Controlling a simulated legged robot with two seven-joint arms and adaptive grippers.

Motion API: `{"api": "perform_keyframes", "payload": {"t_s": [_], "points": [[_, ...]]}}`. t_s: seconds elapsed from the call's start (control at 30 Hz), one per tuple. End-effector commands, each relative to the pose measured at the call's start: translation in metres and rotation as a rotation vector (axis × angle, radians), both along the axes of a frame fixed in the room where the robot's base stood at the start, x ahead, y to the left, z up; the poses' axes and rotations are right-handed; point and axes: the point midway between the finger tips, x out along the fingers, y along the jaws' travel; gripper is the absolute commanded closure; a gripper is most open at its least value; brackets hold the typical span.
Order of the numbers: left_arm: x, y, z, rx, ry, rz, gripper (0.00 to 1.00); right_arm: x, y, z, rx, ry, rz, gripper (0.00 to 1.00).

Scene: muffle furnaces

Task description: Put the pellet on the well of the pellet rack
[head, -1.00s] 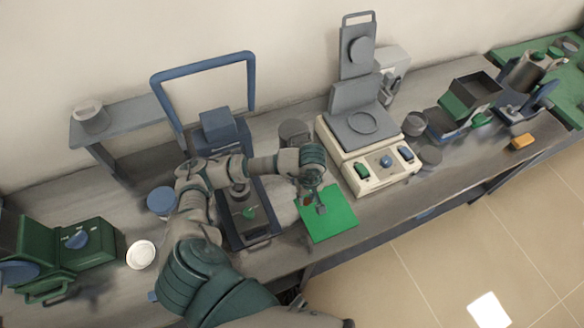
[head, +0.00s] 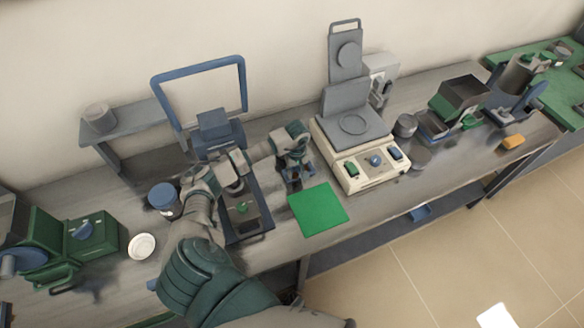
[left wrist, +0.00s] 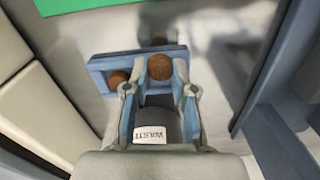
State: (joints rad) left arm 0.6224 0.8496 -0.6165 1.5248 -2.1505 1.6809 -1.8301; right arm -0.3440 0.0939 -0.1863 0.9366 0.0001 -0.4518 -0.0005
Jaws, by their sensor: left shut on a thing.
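In the left wrist view, a brown round pellet (left wrist: 160,67) sits between the fingertips of my left gripper (left wrist: 160,84), which is shut on it. The blue pellet rack (left wrist: 97,66) is just beyond the fingertips, with another brown pellet (left wrist: 118,78) at its left part. The held pellet overlaps the rack's right part in this view; I cannot tell whether it touches a well. In the head view, my left gripper (head: 293,173) points down at the bench behind the green mat; its pellet is hidden there. My right gripper is not in view.
The green mat (head: 318,209) is bare. A cream hot-plate unit (head: 372,178) stands right of the gripper. A dark tray device (head: 245,222) is left of it. A white dish (head: 142,246) lies at left.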

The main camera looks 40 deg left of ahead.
Motion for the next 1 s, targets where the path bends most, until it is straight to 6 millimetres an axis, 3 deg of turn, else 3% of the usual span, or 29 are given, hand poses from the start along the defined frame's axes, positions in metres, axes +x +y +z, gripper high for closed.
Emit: {"api": "perform_keyframes", "payload": {"t_s": [0.13,0.37,0.63,1.0], "points": [[0.002,0.014,0.0,-0.006,-0.014,0.01,0.88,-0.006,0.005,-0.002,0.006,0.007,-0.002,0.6],[0.001,0.023,-0.003,-0.012,-0.018,0.012,0.88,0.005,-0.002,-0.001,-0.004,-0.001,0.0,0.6],[0.002,0.017,-0.003,0.004,-0.015,0.016,0.88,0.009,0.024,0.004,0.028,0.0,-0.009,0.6],[0.001,0.014,-0.009,-0.005,-0.014,0.009,0.88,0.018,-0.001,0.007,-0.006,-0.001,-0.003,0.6]]}}
